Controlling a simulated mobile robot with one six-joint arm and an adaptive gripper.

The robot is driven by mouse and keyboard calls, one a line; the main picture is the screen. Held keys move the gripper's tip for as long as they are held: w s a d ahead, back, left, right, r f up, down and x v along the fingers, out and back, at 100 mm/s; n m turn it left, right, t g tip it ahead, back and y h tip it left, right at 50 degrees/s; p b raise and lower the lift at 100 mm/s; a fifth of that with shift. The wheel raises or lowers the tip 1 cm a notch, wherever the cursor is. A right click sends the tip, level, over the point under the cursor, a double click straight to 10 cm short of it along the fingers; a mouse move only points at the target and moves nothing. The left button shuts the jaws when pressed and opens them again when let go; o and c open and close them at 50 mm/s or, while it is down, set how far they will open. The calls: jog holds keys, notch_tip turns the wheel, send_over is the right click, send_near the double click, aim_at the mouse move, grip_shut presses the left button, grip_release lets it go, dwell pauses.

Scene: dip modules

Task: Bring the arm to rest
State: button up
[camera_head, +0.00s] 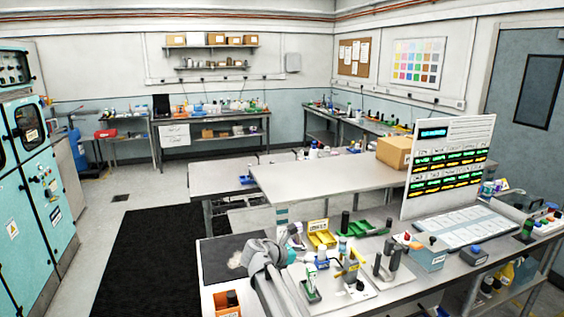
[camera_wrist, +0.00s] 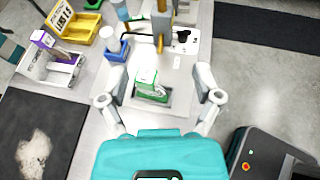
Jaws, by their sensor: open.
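A green and white module (camera_wrist: 150,86) shows between the fingers, seated upright in a dark slot of a light plate (camera_wrist: 182,72). I see no finger touching it, though the height gap is hard to judge. In the head view my arm reaches over the near bench (camera_head: 385,296), and the green and white module (camera_head: 312,291) shows just right of it.
Around the slot stand a blue holder (camera_wrist: 116,51), a yellow tray (camera_wrist: 75,22) and a purple and white module (camera_wrist: 44,40). In the head view a green tray (camera_head: 372,229) and a tall display panel (camera_head: 447,168) stand further right. A dark mat (camera_head: 150,262) covers open floor left.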

jog(key=s+d+f+m+g+y+b, duration=0.2)
jog(key=s+d+f+m+y+b, duration=0.1)
jog(key=s+f+m, duration=0.4)
jog(key=s+d+f+m+g+y+b, duration=0.2)
jog(key=s+d+f+m+y+b, duration=0.1)
jog(key=s+f+m, duration=0.4)
jog(key=s+d+f+m+g+y+b, duration=0.3)
jog(key=s+f+m+y+b, duration=0.1)
jog(key=s+f+m, duration=0.3)
jog(key=s+m+y, duration=0.1)
jog(key=s+m, duration=0.1)
jog(key=m, duration=0.1)
jog(key=shift+s+d+f+y, duration=0.25)
jog(key=shift+d+y, duration=0.05)
jog(key=shift+d, duration=0.1)
